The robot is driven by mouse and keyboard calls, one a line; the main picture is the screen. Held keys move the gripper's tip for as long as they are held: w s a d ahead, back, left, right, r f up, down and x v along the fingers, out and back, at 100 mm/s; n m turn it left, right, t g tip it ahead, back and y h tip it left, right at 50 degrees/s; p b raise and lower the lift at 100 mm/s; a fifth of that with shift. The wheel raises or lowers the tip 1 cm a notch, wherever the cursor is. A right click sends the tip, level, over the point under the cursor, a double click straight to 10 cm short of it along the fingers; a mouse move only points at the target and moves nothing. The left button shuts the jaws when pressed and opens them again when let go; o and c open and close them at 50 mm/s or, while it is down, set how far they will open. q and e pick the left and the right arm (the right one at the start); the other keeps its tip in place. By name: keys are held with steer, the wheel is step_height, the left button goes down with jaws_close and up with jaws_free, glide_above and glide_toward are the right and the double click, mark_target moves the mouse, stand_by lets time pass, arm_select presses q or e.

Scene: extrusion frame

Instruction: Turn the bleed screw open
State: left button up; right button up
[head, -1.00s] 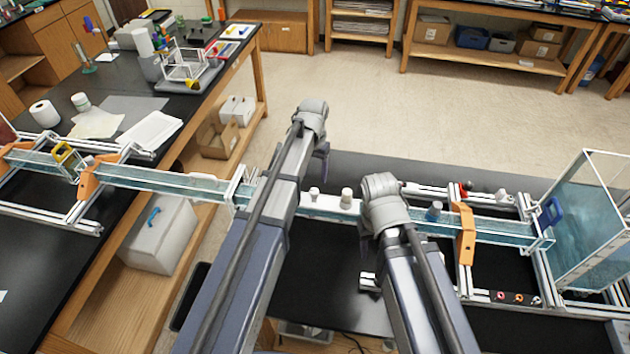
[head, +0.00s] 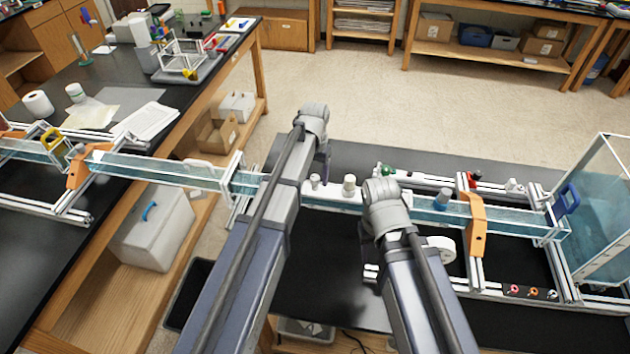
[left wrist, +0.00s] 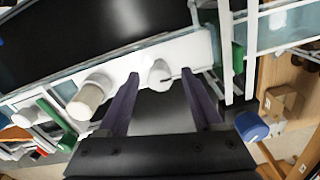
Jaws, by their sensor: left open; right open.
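A white block (head: 331,194) joins the water channels and carries two upright knobs. The smaller winged white knob (head: 314,182), which looks like the bleed screw, also shows in the left wrist view (left wrist: 160,76). The larger cream cap (head: 349,185) stands to its right, and at the left in the left wrist view (left wrist: 91,94). My left gripper (head: 323,160) is open, its purple fingers on either side of the small knob in the left wrist view (left wrist: 160,82); contact cannot be told. My right gripper (head: 366,238) is open and mostly hidden by its arm.
Clear water channels (head: 155,171) run left and right, held by orange clamps (head: 476,225). A clear tank (head: 605,235) with a blue handle stands at the right. A blue knob (left wrist: 251,125) is close to the left gripper. The floor (head: 335,95) behind is open.

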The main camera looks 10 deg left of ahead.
arm_select(q)
steer(key=shift+c, duration=0.3)
jaws_close()
stand_by(0.3)
